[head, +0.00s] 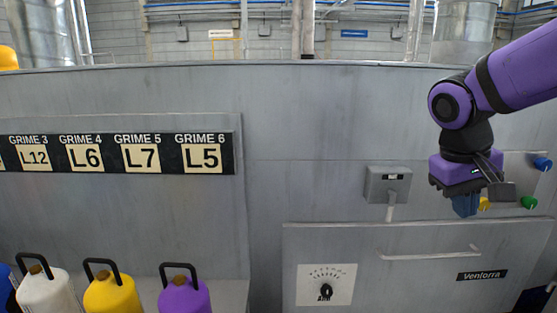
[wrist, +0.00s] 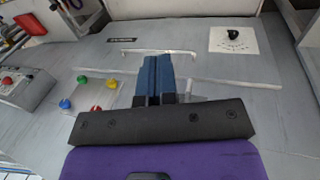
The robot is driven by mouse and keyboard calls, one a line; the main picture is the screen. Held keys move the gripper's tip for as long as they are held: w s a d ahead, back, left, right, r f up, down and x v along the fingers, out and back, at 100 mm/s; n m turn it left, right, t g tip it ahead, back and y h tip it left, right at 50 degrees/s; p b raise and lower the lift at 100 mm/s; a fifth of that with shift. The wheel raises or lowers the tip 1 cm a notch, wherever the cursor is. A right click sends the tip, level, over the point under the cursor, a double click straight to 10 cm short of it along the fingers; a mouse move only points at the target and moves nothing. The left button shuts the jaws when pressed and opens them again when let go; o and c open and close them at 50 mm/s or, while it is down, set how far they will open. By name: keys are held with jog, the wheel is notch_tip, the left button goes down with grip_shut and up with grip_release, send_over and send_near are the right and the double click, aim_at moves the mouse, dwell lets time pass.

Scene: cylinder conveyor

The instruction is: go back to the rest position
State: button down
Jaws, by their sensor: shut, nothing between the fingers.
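My purple arm comes in from the upper right in the head view. My gripper (head: 466,206) hangs from it, pointing down in front of the grey machine. In the wrist view my gripper (wrist: 153,68) shows two blue fingers pressed together with nothing between them. The fingers hang near a panel with coloured knobs, apart from the handle bar (wrist: 160,53) beyond them.
Green (head: 529,202), blue (head: 542,163) and yellow (head: 484,204) knobs sit close beside my gripper. A dial (head: 325,292), a handle (head: 428,254) and a small grey box (head: 388,185) are on the machine. White (head: 44,292), yellow (head: 112,295) and purple (head: 184,299) canisters stand lower left.

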jog(key=s+r+t+y, duration=0.1)
jog(key=s+t, duration=0.1)
jog(key=s, duration=0.3)
jog(key=s+r+t+y, duration=0.2)
jog(key=s+t, duration=0.1)
jog(key=s, duration=0.3)
jog(key=shift+s+a+r, duration=0.25)
jog(key=shift+a, duration=0.15)
dwell(0.3)
